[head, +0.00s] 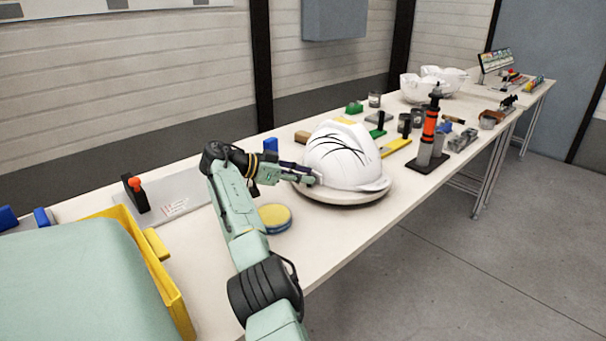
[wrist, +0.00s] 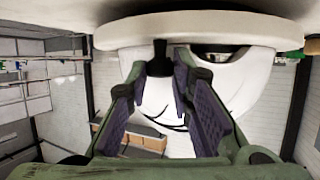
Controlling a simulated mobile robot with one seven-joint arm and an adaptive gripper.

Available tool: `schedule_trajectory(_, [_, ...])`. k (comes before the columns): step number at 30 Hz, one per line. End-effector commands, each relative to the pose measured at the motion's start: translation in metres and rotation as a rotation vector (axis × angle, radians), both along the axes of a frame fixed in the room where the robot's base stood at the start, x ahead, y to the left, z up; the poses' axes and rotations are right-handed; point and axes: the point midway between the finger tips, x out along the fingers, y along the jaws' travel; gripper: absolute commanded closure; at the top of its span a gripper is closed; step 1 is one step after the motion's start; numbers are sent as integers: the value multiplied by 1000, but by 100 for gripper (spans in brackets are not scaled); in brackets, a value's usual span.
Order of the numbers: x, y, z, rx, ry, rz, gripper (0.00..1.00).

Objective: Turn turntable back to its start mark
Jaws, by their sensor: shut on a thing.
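The turntable (head: 350,200) is a pale round disc on the long bench. A white helmet shell (head: 340,150) with dark curved lines and a yellow patch on top sits on it. My gripper (head: 314,178) reaches in from the left at the turntable's near-left side, low beside the shell. In the wrist view, where the scene hangs upside down, my gripper (wrist: 164,66) has its purple-padded fingers closed around a short black peg (wrist: 160,50) at the turntable's rim (wrist: 190,28). The shell (wrist: 250,85) lies behind the fingers. I cannot make out a start mark.
A round yellow-topped tin (head: 275,216) stands left of the turntable. A yellow bin (head: 150,250) is at the near left. Behind and right are an orange-black tool on a stand (head: 430,130), a yellow plate (head: 396,147) and white bowl-like shells (head: 432,84). The bench's front edge is close.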

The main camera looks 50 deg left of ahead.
Motion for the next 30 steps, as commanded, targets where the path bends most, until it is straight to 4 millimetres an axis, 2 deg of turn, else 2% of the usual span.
schedule_trajectory(3, [0,0,-1,0,2,0,100])
schedule_trajectory(4, [0,0,-1,0,2,0,77])
schedule_trajectory(11, [0,0,-1,-1,1,-1,62])
schedule_trajectory(22, [-4,2,2,0,0,1,61])
schedule_trajectory(30, [-41,14,18,0,0,2,61])
